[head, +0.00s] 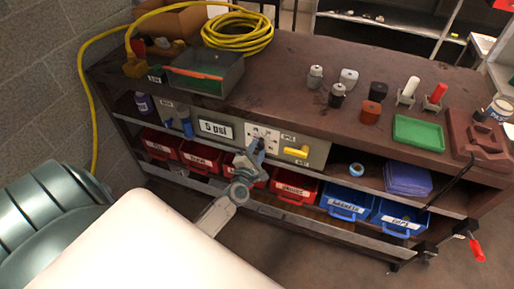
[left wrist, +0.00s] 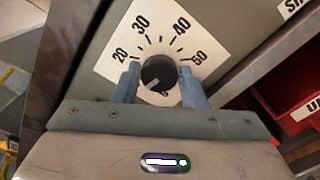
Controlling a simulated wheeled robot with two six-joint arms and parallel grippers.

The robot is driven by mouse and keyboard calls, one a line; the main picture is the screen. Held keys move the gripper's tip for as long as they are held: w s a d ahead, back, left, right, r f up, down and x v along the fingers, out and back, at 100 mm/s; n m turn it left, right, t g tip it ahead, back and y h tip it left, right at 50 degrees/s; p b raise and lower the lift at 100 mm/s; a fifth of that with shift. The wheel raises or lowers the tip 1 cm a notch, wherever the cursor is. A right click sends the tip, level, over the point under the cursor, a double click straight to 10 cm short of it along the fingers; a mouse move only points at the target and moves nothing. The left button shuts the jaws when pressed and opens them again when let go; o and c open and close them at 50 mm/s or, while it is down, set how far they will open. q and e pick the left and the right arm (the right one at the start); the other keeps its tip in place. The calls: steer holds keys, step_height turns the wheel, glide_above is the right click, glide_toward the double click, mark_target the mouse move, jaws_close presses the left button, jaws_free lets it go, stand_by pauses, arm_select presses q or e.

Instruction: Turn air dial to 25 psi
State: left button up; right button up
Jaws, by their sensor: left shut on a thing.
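The air dial is a black knob (left wrist: 158,72) on a white scale plate (head: 263,138) on the front of a grey panel. The wrist view shows 20, 30, 40 and 50 around the knob. A pale mark on the knob sits at its lower left, off these numbers. The display (head: 215,128) left of the plate reads 5 psi. My left gripper (head: 257,149) reaches up to the dial. In the wrist view its two blue-grey fingers (left wrist: 160,80) are shut on the knob, one on each side. My right gripper is out of view.
A yellow lever (head: 296,152) sticks out right of the dial. Red bins (head: 294,187) and blue bins (head: 345,202) stand on the shelf below. The brown bench top (head: 290,60) holds a hose coil (head: 237,30), a grey box (head: 205,72) and a green tray (head: 418,133).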

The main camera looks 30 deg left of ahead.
arm_select(q)
steer(key=m+p, duration=0.2)
steer(key=m, duration=0.2)
steer(key=shift+m, duration=0.3)
steer(key=m+p, duration=0.1)
steer(key=m, duration=0.2)
steer(key=shift+m+p, duration=0.3)
steer(key=shift+m, duration=0.1)
steer(key=m+p, duration=0.1)
steer(key=m, duration=0.2)
steer(key=shift+f+p, duration=0.1)
steer(key=shift+p, duration=0.3)
steer(key=shift+f+m+p, duration=0.15)
steer(key=shift+m+p, duration=0.65)
steer(key=shift+m, duration=1.2)
steer(key=o, duration=1)
